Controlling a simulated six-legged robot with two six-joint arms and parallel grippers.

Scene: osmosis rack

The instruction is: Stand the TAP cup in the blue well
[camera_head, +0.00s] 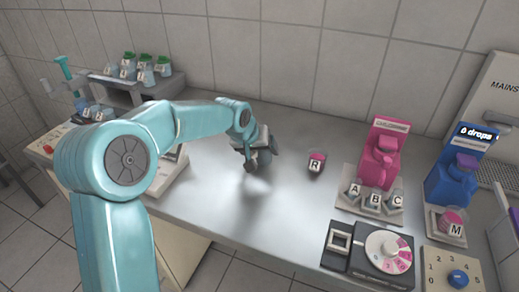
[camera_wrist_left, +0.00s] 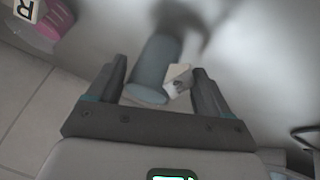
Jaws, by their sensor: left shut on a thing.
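My left gripper (camera_head: 258,158) is above the middle of the bench. In the left wrist view my left gripper (camera_wrist_left: 160,72) is shut on a grey-blue cup (camera_wrist_left: 152,68) with a white label whose letter is too blurred to read. The cup lies between the two fingers, and a shadow falls on the bench below. No well that is plainly blue shows; a blue dispenser (camera_head: 455,172) reading "0 drops" stands at the right, with a cup marked M (camera_head: 454,226) on the plate at its foot. My right gripper is not in view.
A pink-topped cup marked R (camera_head: 316,163) stands right of my gripper. A pink dispenser (camera_head: 382,152) has cups A, B and C before it. A black dial unit (camera_head: 350,262) is at the front. A grey rack (camera_head: 118,88) holds several cups at the back left.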

